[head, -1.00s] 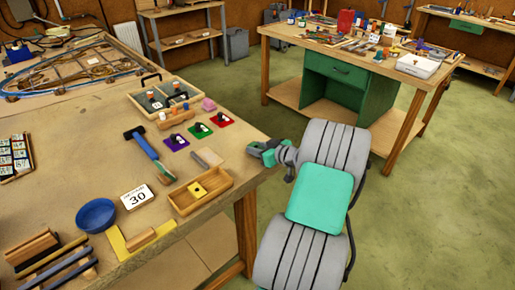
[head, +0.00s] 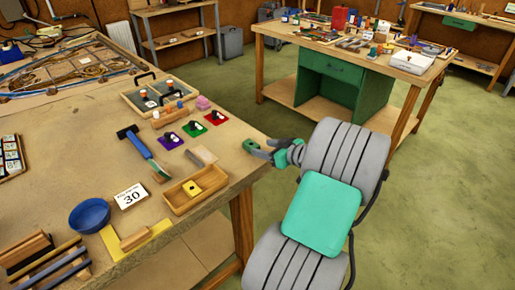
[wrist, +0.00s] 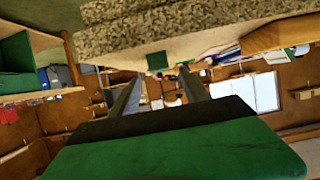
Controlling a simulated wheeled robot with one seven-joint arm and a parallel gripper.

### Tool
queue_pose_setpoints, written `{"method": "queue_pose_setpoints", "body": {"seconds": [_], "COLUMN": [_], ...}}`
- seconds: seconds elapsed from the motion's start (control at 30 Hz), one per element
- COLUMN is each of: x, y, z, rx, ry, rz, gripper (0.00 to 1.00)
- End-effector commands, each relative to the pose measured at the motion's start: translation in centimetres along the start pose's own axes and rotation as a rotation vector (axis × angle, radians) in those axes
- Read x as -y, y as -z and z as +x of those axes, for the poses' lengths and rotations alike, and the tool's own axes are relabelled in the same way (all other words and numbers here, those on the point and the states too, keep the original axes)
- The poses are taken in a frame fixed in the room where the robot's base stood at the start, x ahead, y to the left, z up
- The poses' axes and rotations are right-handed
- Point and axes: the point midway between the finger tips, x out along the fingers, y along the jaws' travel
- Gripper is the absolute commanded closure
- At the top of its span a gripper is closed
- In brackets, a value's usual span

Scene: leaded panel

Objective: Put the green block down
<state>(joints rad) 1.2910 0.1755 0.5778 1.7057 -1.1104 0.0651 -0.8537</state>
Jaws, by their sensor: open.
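A wooden tray (head: 205,190) with a yellow piece lies near the bench edge. A second bench (head: 380,60) stands behind, across open floor.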

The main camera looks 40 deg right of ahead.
Motion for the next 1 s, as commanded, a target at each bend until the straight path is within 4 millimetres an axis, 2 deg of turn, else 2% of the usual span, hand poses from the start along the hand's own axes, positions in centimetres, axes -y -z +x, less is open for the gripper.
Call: {"method": "queue_pose_setpoints", "body": {"seconds": [0.07, 0.13, 0.23, 0.3, 0.43, 0.53, 0.83, 1.0], "x": [0.2, 0.5, 0.8, 0.6, -0.2, -0.2, 0.2, 0.1], "y": [0.2, 0.5, 1.2, 2.4, 5.2, 6.4, 4.0, 1.9], "z": [0.1, 1.1, 2.5, 2.8, 1.9, 1.3, 4.4, 6.6], "rx": [0.041, 0.141, 0.347, 0.492, 0.699, 0.773, 0.786, 0.785], "ry": [0.022, 0.063, 0.106, 0.1, 0.033, -0.002, 0.001, 0.001], "rz": [-0.015, -0.041, -0.071, -0.073, -0.031, 0.001, 0.002, 0.002], "gripper": [0.44, 0.44, 0.44, 0.44, 0.44, 0.44, 0.44, 0.44]}}
